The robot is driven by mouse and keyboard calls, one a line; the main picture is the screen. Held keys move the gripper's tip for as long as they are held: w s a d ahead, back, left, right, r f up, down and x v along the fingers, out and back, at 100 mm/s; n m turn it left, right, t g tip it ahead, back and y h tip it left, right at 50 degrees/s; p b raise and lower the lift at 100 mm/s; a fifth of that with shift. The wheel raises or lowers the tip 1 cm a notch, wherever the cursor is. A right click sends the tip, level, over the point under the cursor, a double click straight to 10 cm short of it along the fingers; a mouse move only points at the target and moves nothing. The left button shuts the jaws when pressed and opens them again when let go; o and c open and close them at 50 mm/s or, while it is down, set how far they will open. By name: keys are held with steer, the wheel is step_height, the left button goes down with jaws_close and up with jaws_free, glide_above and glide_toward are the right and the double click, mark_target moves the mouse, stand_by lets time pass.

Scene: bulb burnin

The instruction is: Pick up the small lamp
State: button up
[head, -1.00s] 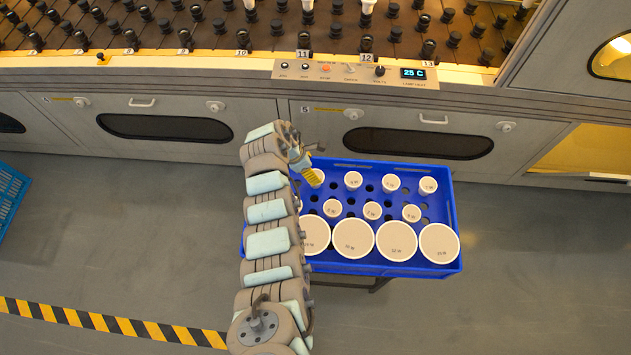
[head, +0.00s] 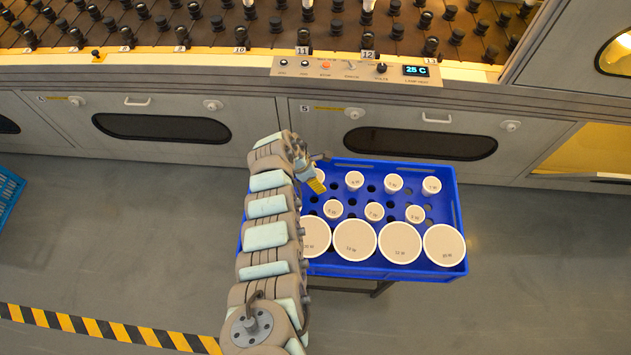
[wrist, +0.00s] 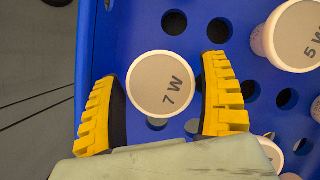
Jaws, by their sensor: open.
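Several small white round lamps stand in the holes of a blue crate (head: 452,190), among them one at the back (head: 355,181) and one in the nearer row (head: 374,211). In the wrist view a small lamp marked 7 W (wrist: 161,84) lies between the two yellow ribbed fingers of my gripper (wrist: 163,100). The fingers are open, with a gap showing on each side of the lamp. In the head view my gripper (head: 317,185) is over the crate's back left part and partly covers a lamp there. A lamp marked 5 W (wrist: 293,36) stands to the right.
Large white lamps (head: 400,243) fill the crate's front row. Empty holes (wrist: 174,22) lie around the small lamps. Behind the crate is a grey cabinet with a control panel (head: 355,69) and a rack of dark sockets. Another blue crate (head: 8,193) is at far left.

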steer(key=c, duration=1)
steer(key=shift+r, duration=0.15)
